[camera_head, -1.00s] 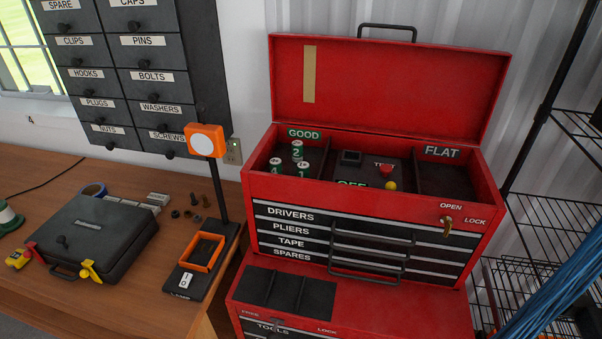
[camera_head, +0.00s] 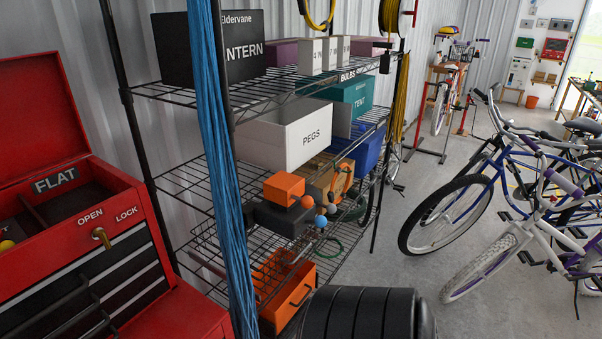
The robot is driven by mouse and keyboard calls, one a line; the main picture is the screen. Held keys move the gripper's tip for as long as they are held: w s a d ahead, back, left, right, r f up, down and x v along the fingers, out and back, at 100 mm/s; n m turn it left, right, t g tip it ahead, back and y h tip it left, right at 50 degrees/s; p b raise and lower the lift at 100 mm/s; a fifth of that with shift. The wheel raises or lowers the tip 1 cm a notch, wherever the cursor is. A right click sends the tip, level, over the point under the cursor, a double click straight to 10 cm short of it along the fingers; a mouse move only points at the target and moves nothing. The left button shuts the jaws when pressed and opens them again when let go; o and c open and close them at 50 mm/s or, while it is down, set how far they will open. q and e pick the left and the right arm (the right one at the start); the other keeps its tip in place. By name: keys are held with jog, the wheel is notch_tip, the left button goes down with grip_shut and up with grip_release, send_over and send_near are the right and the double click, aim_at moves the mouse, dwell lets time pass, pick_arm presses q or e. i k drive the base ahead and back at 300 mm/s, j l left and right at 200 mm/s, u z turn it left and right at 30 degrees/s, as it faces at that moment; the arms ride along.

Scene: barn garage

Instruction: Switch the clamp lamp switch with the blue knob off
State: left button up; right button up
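The knobs are in front of a dark block (camera_head: 281,219) and an orange box-shaped piece (camera_head: 284,189), which may be the clamp lamp. I cannot tell how the knobs are joined to them, or whether the switch is on or off. Neither of my grippers is in view.
The wire rack (camera_head: 185,180) holds a white PEGS bin (camera_head: 286,137) and other boxes. Blue cables (camera_head: 215,180) hang at its left front. A red tool chest (camera_head: 75,255) stands left, bicycles (camera_head: 445,212) right. A black ribbed object (camera_head: 365,315) is at the bottom.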

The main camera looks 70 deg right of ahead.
aim_at(321, 221)
jog(key=z, duration=1.9)
